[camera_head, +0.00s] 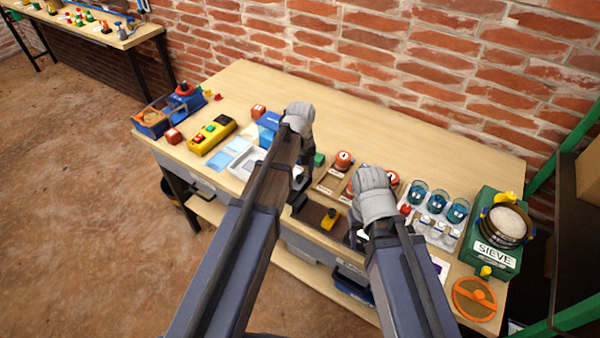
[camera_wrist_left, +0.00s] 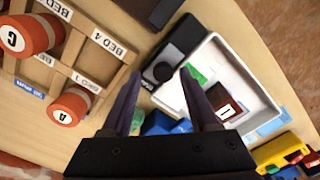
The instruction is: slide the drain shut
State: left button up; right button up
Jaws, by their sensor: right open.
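No part is clearly labelled as a drain. A white tray (camera_wrist_left: 207,62) holds a green piece (camera_wrist_left: 194,75) and a dark block (camera_wrist_left: 228,104) in the left wrist view. A black fitting with a round knob (camera_wrist_left: 165,70) lies against the tray's side. My left gripper (camera_wrist_left: 161,74) is open, its fingertips over or near this fitting; contact cannot be told. In the head view the tray (camera_head: 246,163) is partly hidden by my left arm, as are the left fingers (camera_head: 300,178). My right gripper (camera_head: 357,238) is open near the bench's front, beside a dark panel with a yellow knob (camera_head: 330,218).
A yellow button box (camera_head: 212,135) is to the left. Blue cups (camera_head: 437,201) and a green sieve unit (camera_head: 498,235) are to the right. The bench's back strip (camera_head: 400,140) is clear.

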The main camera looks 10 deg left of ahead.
aim_at(300, 176)
pick_arm(q)
jog(key=shift+r, duration=0.1)
pick_arm(e)
jog(key=shift+r, duration=0.15)
pick_arm(q)
notch_tip(300, 176, up, 8)
jog(key=p, duration=0.8)
jog(key=shift+f, duration=0.2)
pick_arm(e)
notch_tip(300, 176, up, 8)
jog(key=shift+f, duration=0.25)
